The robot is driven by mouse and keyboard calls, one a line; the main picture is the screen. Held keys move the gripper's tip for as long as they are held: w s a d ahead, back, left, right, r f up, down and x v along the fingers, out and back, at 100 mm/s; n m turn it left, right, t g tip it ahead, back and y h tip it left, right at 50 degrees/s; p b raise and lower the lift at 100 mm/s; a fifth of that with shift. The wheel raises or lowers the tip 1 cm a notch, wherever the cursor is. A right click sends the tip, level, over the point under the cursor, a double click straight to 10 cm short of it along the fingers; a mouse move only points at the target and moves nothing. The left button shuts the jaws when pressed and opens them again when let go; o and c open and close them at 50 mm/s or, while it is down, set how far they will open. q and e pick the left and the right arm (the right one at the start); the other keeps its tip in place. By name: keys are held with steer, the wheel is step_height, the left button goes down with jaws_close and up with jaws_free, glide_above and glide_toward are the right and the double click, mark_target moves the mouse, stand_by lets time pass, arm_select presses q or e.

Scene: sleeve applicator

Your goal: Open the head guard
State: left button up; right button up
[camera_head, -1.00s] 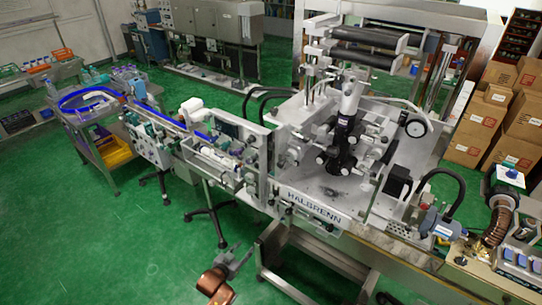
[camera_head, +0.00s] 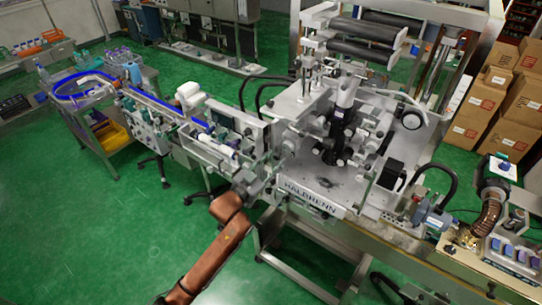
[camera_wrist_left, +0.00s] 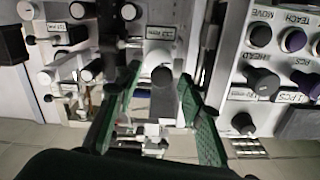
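The sleeve machine (camera_head: 345,170) with the HALBRENN plate stands in the middle of the head view. Its head guard is hard to make out; an upright framed panel (camera_head: 252,132) at the machine's left side may be it. My left gripper (camera_head: 257,178) is at the machine's front left, below that panel. In the left wrist view its two green fingers (camera_wrist_left: 160,85) are apart. A dark knob-like part (camera_wrist_left: 163,98) with a pale round end shows between them; contact cannot be told. My right gripper cannot be made out surely.
A control panel with several dark knobs (camera_wrist_left: 262,82) is close on the right in the left wrist view. A conveyor with a blue rail (camera_head: 150,100) runs off to the left. Cartons (camera_head: 485,100) are stacked at the right. Green floor (camera_head: 110,225) is free at the front left.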

arm_select(q)
steer(key=shift+x, duration=1)
steer(key=shift+a, duration=0.1)
jaws_close()
